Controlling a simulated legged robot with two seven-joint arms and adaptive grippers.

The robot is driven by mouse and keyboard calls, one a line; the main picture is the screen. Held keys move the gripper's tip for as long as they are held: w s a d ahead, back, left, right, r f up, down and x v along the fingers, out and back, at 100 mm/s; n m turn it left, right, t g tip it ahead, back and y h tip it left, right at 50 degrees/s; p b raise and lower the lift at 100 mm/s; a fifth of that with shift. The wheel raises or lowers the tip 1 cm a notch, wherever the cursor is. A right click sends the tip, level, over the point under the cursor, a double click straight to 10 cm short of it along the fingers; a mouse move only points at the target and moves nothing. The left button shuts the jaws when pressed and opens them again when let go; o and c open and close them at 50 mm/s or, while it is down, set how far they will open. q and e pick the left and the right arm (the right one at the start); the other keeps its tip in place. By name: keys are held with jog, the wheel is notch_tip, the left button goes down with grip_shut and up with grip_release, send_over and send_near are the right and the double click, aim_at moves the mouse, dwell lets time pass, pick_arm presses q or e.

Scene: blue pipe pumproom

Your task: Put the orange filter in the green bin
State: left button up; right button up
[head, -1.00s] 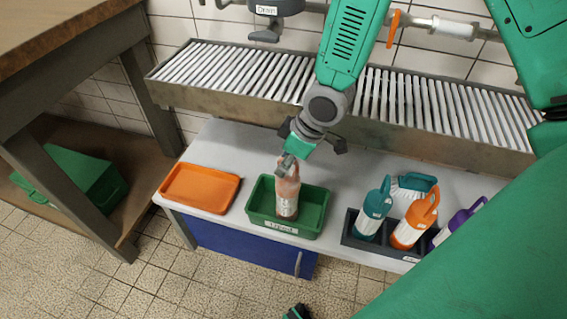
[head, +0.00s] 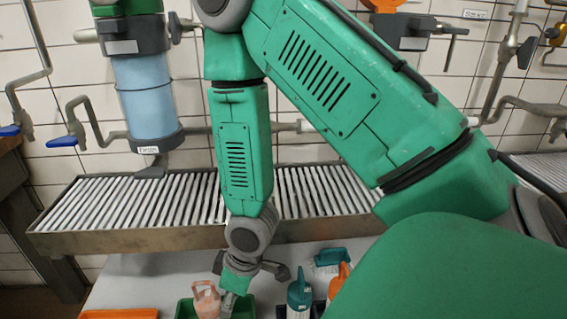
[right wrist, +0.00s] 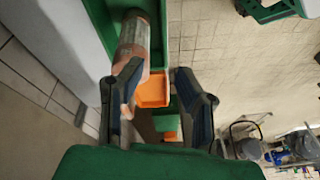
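A faded, pinkish-orange filter (head: 207,303) with a loop handle stands in the green bin (head: 185,309) at the lower edge of the head view. My right gripper (head: 240,287) is beside the filter's top, on its right. In the right wrist view the two fingers of my right gripper (right wrist: 158,88) are wide apart with nothing between them. The filter (right wrist: 134,38) shows there beyond the left finger, partly hidden by it, inside the bin's green wall (right wrist: 98,25). Whether finger and filter touch I cannot tell. My left gripper is out of view.
A slatted grey trough (head: 130,208) runs behind the table, below a blue cylinder on pipes (head: 147,95).

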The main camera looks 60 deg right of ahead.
jog(key=s+d+f+m+g+h, duration=0.1)
jog(key=s+f+m, duration=0.3)
jog(key=s+f, duration=0.7)
jog(key=s+h, duration=0.1)
jog(key=s, duration=0.2)
jog(key=shift+d+g, duration=0.2)
jog(key=shift+g, duration=0.2)
jog(key=shift+r, duration=0.15)
